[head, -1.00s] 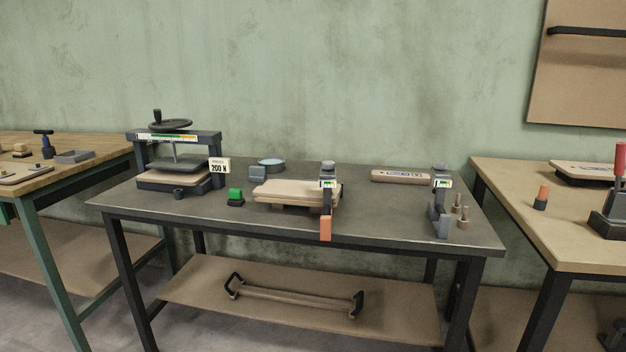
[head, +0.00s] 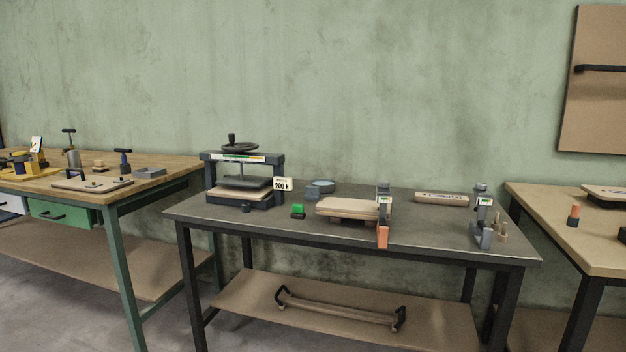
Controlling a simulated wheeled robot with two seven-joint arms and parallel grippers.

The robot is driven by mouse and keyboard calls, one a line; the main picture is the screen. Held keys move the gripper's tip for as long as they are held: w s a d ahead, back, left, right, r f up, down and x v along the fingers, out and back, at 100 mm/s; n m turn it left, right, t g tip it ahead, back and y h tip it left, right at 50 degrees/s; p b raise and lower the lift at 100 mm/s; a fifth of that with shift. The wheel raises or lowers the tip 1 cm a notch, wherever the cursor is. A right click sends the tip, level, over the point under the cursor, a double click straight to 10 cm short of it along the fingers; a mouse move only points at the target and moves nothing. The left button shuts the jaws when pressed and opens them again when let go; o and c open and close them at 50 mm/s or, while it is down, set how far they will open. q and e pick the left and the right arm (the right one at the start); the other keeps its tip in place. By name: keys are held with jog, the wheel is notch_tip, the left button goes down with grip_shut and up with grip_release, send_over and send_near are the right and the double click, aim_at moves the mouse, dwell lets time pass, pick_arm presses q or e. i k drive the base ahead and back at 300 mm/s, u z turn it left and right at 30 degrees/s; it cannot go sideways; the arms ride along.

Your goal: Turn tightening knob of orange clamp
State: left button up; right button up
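The orange clamp (head: 382,235) stands at the front edge of the dark middle table, at the right end of a stack of curved boards (head: 346,208). Its orange lower part hangs over the table edge. Its grey top (head: 383,188) and a small display show above the boards. The tightening knob is too small to make out for sure. A second, grey clamp (head: 483,236) stands further right on the same table edge. Neither of my grippers is in view.
A press with a handwheel (head: 238,175) and a 200 N sign (head: 282,184) stand at the table's left. A green-topped block (head: 298,211) lies near the boards. A long board (head: 442,199) lies behind. Wooden benches (head: 150,185) flank the table.

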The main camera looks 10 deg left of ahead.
aim_at(382, 184)
jog(key=u, duration=0.6)
jog(key=i, duration=0.85)
jog(key=u, duration=0.05)
